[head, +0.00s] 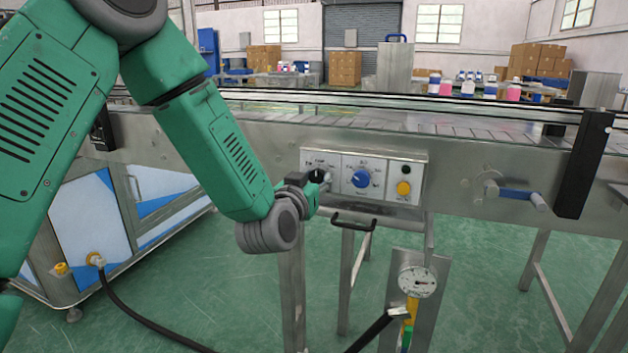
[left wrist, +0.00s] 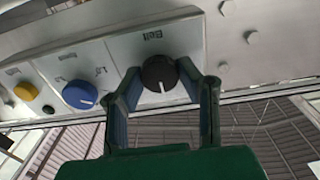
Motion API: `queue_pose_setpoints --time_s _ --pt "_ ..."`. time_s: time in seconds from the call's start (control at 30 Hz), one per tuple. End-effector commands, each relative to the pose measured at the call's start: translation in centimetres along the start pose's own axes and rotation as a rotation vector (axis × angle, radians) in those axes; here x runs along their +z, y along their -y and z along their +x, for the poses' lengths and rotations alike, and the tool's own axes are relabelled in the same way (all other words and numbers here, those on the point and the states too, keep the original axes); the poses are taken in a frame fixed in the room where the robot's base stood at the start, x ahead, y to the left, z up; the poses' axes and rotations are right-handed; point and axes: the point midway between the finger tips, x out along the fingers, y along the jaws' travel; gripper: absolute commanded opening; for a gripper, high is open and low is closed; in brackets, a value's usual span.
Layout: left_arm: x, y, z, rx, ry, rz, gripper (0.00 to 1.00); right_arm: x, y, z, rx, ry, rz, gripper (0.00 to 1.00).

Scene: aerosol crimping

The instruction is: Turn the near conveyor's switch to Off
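The near conveyor's control panel (head: 402,163) is on the conveyor's side in the head view. Its black knob marked Belt (left wrist: 160,75) shows upside down in the left wrist view, its white pointer mark toward the bottom of that picture. My left gripper (head: 316,177) reaches the panel's left end. In the left wrist view the gripper's (left wrist: 160,70) two fingers sit on either side of the black knob and appear closed on its sides. In the head view the gripper partly hides this knob. My right gripper is not in view.
A blue knob (head: 360,179) and a yellow button (head: 403,188) sit beside it on the panel. A dark handle (head: 353,222) juts out below. A gauge (head: 417,282) stands in front at lower right. A blue-handled valve (head: 515,194) is farther right.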

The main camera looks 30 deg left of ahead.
Motion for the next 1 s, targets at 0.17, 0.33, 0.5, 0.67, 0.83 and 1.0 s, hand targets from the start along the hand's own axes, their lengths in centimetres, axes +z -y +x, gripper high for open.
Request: queue_pose_setpoints --time_s 0.17,0.33,0.5,0.67,0.83,1.0 --pt "0.1 0.6 0.1 -0.016 0.001 -0.003 0.02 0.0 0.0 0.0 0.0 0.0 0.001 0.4" --pt "0.1 0.5 0.0 -0.014 0.001 -0.04 0.02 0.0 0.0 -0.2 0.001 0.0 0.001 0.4" --pt "0.0 0.5 0.0 -0.013 0.001 -0.129 0.02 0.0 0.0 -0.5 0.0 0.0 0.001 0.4" --pt "0.0 0.6 0.0 -0.015 0.0 -0.256 0.02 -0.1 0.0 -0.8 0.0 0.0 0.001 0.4" --pt "0.1 0.7 0.0 -0.016 -0.001 -0.413 0.02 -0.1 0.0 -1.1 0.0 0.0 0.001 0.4" --pt "0.1 0.7 0.0 -0.016 -0.003 -0.563 0.02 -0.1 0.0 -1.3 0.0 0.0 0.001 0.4"
